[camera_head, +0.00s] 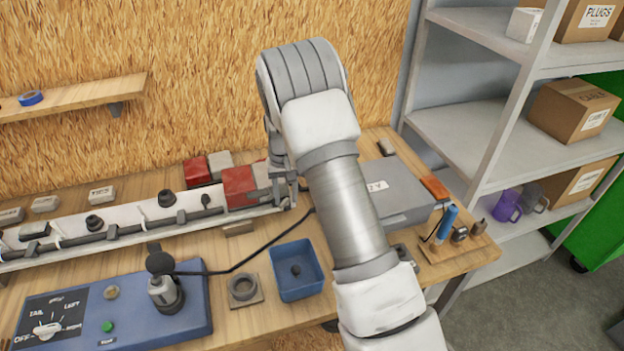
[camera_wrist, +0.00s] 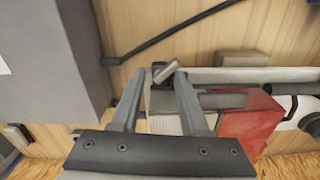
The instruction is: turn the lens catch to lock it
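The lamp at the right end of the long white trailer bar (camera_head: 150,225) has a red lens (camera_head: 238,184); the lens also shows in the wrist view (camera_wrist: 248,122). A small metal tab, seemingly the lens catch (camera_wrist: 166,72), sticks out at a slant at the lamp's end. My gripper (camera_head: 284,190) is at that end. In the wrist view my gripper (camera_wrist: 160,76) has its fingers apart, with the tab between or just beyond the fingertips, closer to the right one. I cannot tell whether a finger touches it. In the head view my gripper and arm hide the catch.
A blue switch panel (camera_head: 125,312), a blue bin (camera_head: 296,268) and a grey case (camera_head: 405,190) stand on the bench. A black cable (camera_head: 235,268) runs across the bench. A tool stand (camera_head: 450,243) and shelves (camera_head: 470,140) are to the right.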

